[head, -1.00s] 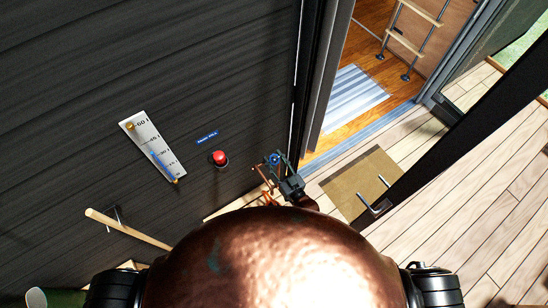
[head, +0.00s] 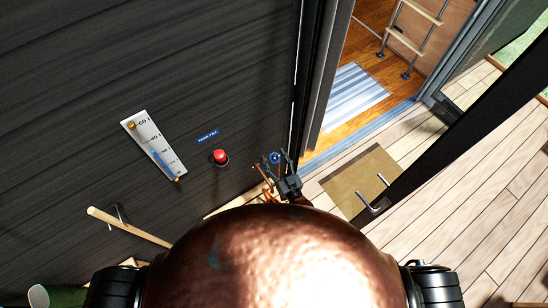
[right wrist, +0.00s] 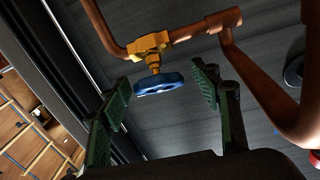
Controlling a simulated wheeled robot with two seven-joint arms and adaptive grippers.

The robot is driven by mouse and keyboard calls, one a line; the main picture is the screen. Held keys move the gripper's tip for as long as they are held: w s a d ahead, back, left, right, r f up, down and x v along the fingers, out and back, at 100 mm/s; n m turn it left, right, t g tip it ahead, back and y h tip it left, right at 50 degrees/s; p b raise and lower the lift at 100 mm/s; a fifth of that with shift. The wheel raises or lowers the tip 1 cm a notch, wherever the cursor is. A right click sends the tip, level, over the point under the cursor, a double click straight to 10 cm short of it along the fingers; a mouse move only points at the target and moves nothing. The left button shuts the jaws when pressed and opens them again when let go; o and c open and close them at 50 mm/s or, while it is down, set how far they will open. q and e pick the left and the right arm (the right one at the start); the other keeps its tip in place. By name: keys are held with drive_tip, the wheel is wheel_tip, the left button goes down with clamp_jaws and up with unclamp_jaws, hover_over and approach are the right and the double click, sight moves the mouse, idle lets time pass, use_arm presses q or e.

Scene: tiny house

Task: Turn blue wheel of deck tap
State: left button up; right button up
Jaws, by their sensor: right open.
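The deck tap's blue wheel (right wrist: 158,84) sits on a brass valve body (right wrist: 150,46) joined to copper pipes in the right wrist view. The blue wheel also shows small in the head view (head: 275,158), near the dark wall. My right gripper (right wrist: 160,80) is open, with one green-padded finger on each side of the wheel. Gaps show between the wheel and both fingers, and the fingers hold nothing. In the head view my right gripper (head: 277,161) is at the wheel, and its fingers partly hide the tap. My left gripper is not in view.
A red button (head: 220,157) and a thermometer (head: 153,146) are on the dark wall left of the tap. A wooden handle (head: 128,227) is lower left. A doorway with a striped rug (head: 355,95) and a doormat (head: 360,182) lie to the right.

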drive_tip(key=shift+s, duration=0.15)
drive_tip(key=v, duration=1.1)
drive_tip(key=shift+s+d, duration=0.2)
drive_tip(key=shift+s, duration=0.1)
idle(0.8)
drive_tip(key=s+d+f+g+h+b, duration=0.1)
drive_tip(key=s+d+f+g+h, duration=0.25)
drive_tip(key=f, duration=0.75)
drive_tip(key=s+d+f+g+b, duration=0.2)
drive_tip(key=s+d+f, duration=0.4)
drive_tip(key=f, duration=0.5)
drive_tip(key=s+d+f+g+h+b, duration=0.1)
drive_tip(key=s+d+f+g+h, duration=0.15)
drive_tip(key=d+f, duration=0.55)
drive_tip(key=s+d+f+m+g+b, duration=0.1)
drive_tip(key=s+d+f+g, duration=0.1)
drive_tip(key=s+f, duration=0.4)
drive_tip(key=s+d+f+g+h+b, duration=0.1)
drive_tip(key=s+d+f+g, duration=0.2)
drive_tip(key=s, duration=1)
drive_tip(key=s+d+f+m+g+h+b, duration=0.1)
drive_tip(key=s+d+f+g, duration=0.1)
drive_tip(key=s+d+f, duration=0.4)
drive_tip(key=s+f, duration=0.4)
drive_tip(key=shift+s+m, duration=0.3)
drive_tip(key=shift+d, duration=0.15)
